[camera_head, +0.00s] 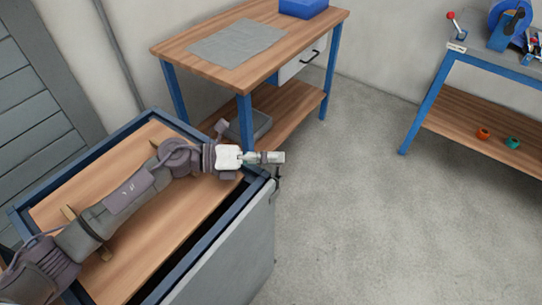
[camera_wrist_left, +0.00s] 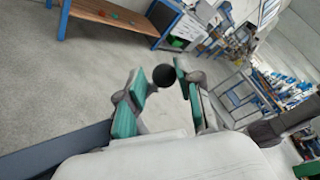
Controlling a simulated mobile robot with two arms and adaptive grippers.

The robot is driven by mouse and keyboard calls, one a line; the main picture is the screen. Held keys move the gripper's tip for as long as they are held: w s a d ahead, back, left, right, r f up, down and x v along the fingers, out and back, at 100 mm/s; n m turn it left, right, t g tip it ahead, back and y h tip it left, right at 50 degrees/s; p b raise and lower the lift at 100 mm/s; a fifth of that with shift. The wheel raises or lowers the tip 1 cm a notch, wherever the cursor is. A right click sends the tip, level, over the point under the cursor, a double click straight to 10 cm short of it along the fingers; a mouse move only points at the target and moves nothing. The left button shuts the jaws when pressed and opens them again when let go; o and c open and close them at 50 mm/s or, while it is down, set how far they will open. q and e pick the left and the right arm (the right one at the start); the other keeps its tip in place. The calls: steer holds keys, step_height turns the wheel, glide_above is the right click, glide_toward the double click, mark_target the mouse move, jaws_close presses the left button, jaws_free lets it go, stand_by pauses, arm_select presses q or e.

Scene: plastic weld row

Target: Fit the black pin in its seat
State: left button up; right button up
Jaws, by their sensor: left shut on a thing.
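My left gripper (camera_head: 262,157) reaches out past the right corner of the wood-topped cart. In the left wrist view its two green-padded fingers (camera_wrist_left: 165,92) are apart, with a round black end (camera_wrist_left: 164,76) between them. I take this as the black pin, seen nearly end-on. The fingers hide much of the held thing. I cannot make out the pin's seat in either view. My right gripper is not in view.
The wood-topped cart (camera_head: 165,240) with a blue frame lies under my left arm. A wooden bench (camera_head: 185,57) with a grey mat (camera_head: 238,43) and a blue box (camera_head: 303,7) stands behind. Another bench (camera_head: 484,50) stands at the right. The floor between is clear.

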arm_select(q)
steer(key=shift+f+b, duration=0.35)
steer(key=shift+f, duration=0.2)
stand_by(0.4)
